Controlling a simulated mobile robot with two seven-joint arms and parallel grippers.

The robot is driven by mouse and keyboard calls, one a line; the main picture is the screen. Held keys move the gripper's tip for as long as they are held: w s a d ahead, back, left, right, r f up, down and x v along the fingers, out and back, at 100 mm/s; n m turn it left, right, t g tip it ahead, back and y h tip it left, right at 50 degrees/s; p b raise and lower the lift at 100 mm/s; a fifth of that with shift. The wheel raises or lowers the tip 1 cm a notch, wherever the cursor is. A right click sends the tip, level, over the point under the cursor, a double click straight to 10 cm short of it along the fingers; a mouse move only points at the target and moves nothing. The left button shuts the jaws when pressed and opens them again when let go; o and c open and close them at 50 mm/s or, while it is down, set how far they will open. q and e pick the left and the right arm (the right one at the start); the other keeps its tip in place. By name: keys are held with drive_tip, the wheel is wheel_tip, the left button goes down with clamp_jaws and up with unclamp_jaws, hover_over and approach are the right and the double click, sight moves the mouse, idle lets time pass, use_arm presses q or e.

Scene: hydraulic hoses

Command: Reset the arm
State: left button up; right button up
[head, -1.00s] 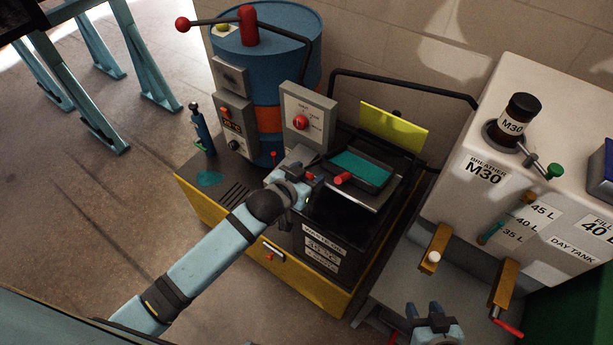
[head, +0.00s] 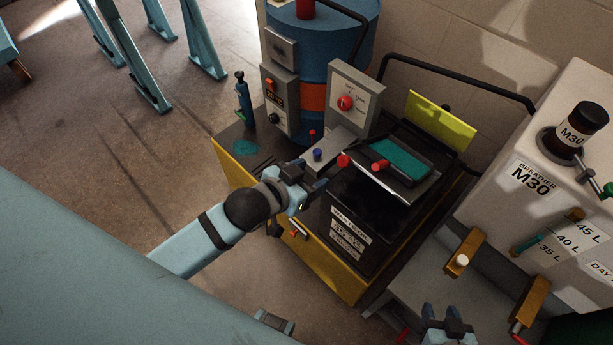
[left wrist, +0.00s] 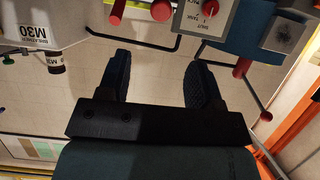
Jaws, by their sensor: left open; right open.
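My left gripper (head: 306,182) is in the middle of the head view, in front of the cart with the black bin. Its jaws are open and empty, and they also show apart in the left wrist view (left wrist: 155,80) with nothing between them. It hangs in front of the control panel's red and blue knobs, apart from them as far as I can tell. My right gripper (head: 447,325) shows at the bottom right of the head view, open and empty in front of the tank shelf. Its arm is mostly out of frame.
A blue drum (head: 318,45) and a grey selector box (head: 354,97) with a red knob stand behind. The black bin (head: 350,222) sits on the yellow-edged cart. The white M30 tank (head: 522,205) is at right. Blue trestle legs (head: 205,45) stand at the back left, with open floor (head: 120,170) before them.

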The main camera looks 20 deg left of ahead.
use_arm(q)
drive_tip(key=shift+s+a+r, duration=0.1)
drive_tip(key=shift+s+r, duration=0.1)
drive_tip(key=shift+s, duration=0.15)
drive_tip(key=s+a+f+n+g+y+p, duration=0.1)
drive_tip(key=s+a+f+p, duration=0.1)
drive_tip(key=s+f, duration=0.8)
wheel_tip(320, 180, down, 3)
drive_tip(key=shift+a+f+g+p, duration=0.15)
drive_tip(key=shift+a+g+p, duration=0.15)
drive_tip(key=shift+p, duration=0.3)
